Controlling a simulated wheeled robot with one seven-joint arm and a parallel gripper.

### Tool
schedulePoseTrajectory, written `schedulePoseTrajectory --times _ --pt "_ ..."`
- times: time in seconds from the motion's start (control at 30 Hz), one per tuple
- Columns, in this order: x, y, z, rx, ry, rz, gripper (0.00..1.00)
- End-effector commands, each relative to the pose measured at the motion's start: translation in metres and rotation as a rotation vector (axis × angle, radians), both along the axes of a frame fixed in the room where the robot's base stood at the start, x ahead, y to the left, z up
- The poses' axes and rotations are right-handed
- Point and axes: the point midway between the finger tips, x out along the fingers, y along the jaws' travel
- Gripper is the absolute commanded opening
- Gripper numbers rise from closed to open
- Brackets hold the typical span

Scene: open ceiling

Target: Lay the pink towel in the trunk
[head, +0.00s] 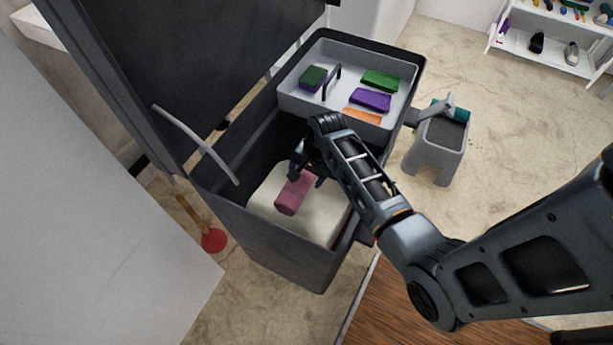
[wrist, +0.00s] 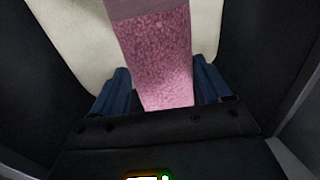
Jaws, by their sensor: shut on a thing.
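The pink towel (head: 292,194) is a rolled or folded bundle, held by my gripper (head: 306,176) inside the open dark grey trunk (head: 262,232). In the wrist view the towel (wrist: 158,62) stands out between the two blue fingers of my gripper (wrist: 162,88), which are shut on it. A cream-white folded thing (head: 318,212) lies in the trunk, below and around the towel. It also shows behind the towel in the wrist view (wrist: 80,40). I cannot tell whether the towel touches it.
The trunk's raised lid (head: 200,70) stands at the left. A grey tray (head: 350,108) with green, purple and orange blocks sits at the trunk's far end. A grey step stool (head: 438,145) stands right of it. A red plunger (head: 213,240) is on the floor at the left.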

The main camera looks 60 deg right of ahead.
Motion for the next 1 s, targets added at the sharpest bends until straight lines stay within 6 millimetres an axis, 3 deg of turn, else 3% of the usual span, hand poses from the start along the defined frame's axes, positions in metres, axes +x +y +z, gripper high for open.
schedulePoseTrajectory --times 0.1,0.9,0.93,1.0 --pt "0.0 0.0 -0.015 0.001 0.001 -0.001 0.38" --pt "0.0 0.0 -0.027 0.0 0.0 0.0 0.38" --pt "0.0 0.0 -0.027 0.0 0.0 0.0 0.8" --pt "0.0 0.0 -0.027 0.0 0.0 0.0 0.86"
